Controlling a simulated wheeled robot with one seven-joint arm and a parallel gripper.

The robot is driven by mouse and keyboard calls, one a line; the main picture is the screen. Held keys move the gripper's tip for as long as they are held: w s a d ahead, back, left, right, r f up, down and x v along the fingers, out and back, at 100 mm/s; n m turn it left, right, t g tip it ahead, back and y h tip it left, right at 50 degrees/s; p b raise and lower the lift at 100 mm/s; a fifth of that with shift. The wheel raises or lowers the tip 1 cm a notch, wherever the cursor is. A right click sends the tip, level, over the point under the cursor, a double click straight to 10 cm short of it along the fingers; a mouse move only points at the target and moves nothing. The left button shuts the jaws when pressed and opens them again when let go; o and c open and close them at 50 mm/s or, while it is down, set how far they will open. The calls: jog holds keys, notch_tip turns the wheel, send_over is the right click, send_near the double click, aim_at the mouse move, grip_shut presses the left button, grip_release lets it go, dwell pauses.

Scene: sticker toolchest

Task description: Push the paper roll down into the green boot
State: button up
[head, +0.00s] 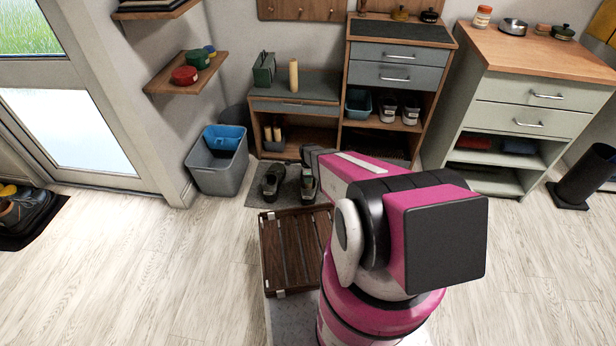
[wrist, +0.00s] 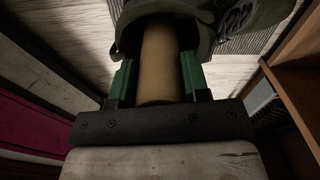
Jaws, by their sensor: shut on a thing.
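My gripper (wrist: 158,72) is shut on a tan paper roll (wrist: 160,52) in the wrist view, with a green finger on each side of it. The far end of the roll is inside the opening of a dull grey-green boot (wrist: 203,38); how deep it sits is hidden. The fingertips are close to the boot's rim; I cannot tell whether they touch it. In the head view, my arm reaches toward the right one of two boots (head: 308,184) on a mat, and hides my gripper and the held roll.
The other boot (head: 271,182) stands to the left on the dark mat (head: 255,195). A bench (head: 325,90) behind carries an upright roll (head: 294,75) and a green box (head: 264,70). A grey bin (head: 218,177) stands left. A slatted wooden crate (head: 285,250) lies nearer.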

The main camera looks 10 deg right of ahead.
dwell(0.4)
jog(key=o, duration=1.2)
notch_tip(320, 180, up, 11)
jog(key=shift+f, duration=0.1)
jog(key=s+r+n, duration=1)
jog(key=r, duration=0.3)
jog(key=s+r+n, duration=0.9)
jog(key=s+r, duration=0.2)
jog(key=r, duration=0.3)
jog(key=shift+s+r+n, duration=0.15)
jog(key=shift+r+n, duration=0.1)
jog(key=shift+n, duration=0.15)
